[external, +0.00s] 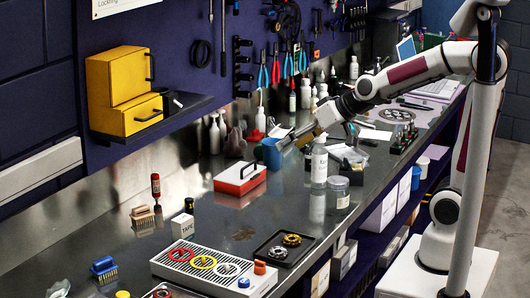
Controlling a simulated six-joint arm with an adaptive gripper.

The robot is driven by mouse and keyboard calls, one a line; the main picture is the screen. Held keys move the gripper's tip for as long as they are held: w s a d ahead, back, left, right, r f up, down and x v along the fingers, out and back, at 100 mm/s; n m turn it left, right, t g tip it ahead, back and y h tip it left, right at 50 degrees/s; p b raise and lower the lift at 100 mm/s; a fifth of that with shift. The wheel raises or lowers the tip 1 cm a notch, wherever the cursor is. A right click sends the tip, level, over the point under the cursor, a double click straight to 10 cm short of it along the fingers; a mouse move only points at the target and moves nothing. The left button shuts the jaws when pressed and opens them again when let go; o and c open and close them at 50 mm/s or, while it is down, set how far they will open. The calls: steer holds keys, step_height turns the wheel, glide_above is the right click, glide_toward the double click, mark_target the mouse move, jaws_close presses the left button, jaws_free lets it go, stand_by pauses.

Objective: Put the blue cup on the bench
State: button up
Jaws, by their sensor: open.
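A blue cup (271,154) shows in the external view, just behind the handle of a red and white box. The box partly overlaps the area under the cup, so I cannot tell whether the cup rests on the bench (232,215). I cannot tell whether the fingers touch the cup. The cup looks upright or nearly so.
The red and white box (239,178) stands in front of the cup. Several white bottles stand along the back wall. Bare bench lies left of the box.

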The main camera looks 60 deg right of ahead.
steer(key=s+d+f+n+g, duration=0.1)
steer(key=s+g, duration=0.1)
steer(key=s, duration=0.9)
steer(key=s+d+f+n+g+h, duration=0.1)
steer(key=s+f+g, duration=0.1)
steer(key=s, duration=0.9)
steer(key=shift+s+d, duration=0.25)
